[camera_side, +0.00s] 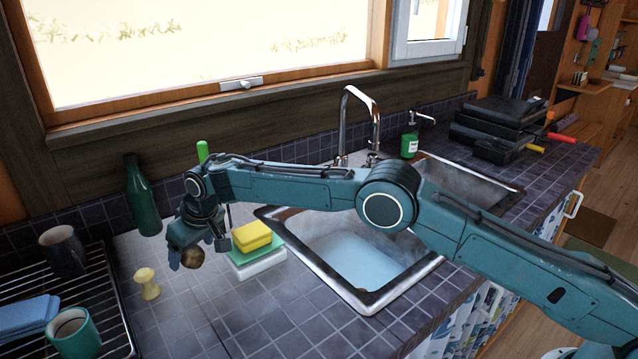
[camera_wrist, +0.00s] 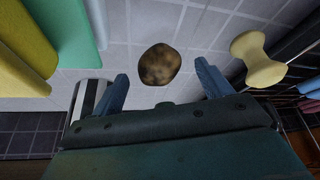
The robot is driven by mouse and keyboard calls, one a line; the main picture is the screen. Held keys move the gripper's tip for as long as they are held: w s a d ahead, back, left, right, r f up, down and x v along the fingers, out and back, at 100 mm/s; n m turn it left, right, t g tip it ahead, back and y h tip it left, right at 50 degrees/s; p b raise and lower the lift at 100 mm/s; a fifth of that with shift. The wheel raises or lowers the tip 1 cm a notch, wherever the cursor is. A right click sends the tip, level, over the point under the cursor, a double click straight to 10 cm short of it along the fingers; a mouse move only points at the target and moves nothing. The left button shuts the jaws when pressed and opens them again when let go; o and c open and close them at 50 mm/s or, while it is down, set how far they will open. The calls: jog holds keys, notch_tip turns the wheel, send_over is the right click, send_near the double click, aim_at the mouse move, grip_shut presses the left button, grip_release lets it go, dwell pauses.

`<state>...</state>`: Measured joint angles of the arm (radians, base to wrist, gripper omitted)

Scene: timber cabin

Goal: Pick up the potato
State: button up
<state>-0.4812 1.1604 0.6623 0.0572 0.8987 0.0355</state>
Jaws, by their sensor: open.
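The potato (camera_wrist: 160,65) is brown and roundish with darker patches. In the wrist view it lies on the light tiles, ahead of and between the two blue fingers of my gripper (camera_wrist: 160,90), which are apart with nothing between them. In the side view the potato (camera_side: 192,258) is partly hidden by my gripper (camera_side: 186,262), which is right over or beside it. I cannot tell the exact height gap.
A yellow sponge (camera_side: 251,236) sits on a green and white stack right of my gripper. A pale yellow spool-shaped thing (camera_side: 147,283) stands to the left. A green bottle (camera_side: 142,195), dish rack (camera_side: 115,310) with mugs, and sink (camera_side: 350,262) are around.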

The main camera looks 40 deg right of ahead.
aim_at(193, 251)
jog(key=shift+w+a+f, duration=0.1)
jog(key=shift+w+f, duration=0.15)
jog(key=shift+f, duration=0.4)
jog(key=c, duration=1.1)
jog(key=shift+r, duration=0.1)
jog(key=shift+r, duration=4.9)
